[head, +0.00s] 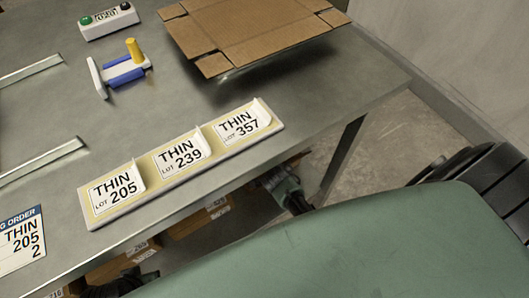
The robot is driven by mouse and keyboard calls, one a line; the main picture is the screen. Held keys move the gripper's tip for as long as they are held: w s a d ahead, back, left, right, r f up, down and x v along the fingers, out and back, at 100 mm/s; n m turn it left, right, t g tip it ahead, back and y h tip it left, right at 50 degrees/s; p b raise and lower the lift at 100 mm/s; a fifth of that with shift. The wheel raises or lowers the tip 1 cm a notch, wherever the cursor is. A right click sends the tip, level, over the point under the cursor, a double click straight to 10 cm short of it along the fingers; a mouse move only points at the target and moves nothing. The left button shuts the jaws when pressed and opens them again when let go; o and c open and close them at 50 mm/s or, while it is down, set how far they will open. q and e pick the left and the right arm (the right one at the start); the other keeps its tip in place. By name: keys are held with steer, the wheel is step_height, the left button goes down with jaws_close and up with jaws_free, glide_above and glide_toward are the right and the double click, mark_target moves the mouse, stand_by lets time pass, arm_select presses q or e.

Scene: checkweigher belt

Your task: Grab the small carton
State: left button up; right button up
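Several brown cartons with white labels show in part below the table's front edge, one near the middle (200,218) and another further left (130,262). The table edge and my own body hide most of them, and I cannot tell which is the small carton. A dark gripper part, seemingly my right gripper (277,180), is under the table edge to the right of the middle carton. Its fingers are not clear. A dark shape at the bottom left (118,285), seemingly my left gripper, is beside the left carton; its fingers are also unclear.
On the grey table (150,110) lie a label strip with THIN 205, 239 and 357 (180,165), an order card (20,243), a blue-and-yellow tool (124,68), a button box (108,20) and an open flat cardboard piece (250,30). A table leg (343,160) stands at right.

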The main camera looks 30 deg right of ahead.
jaws_close()
stand_by(1.5)
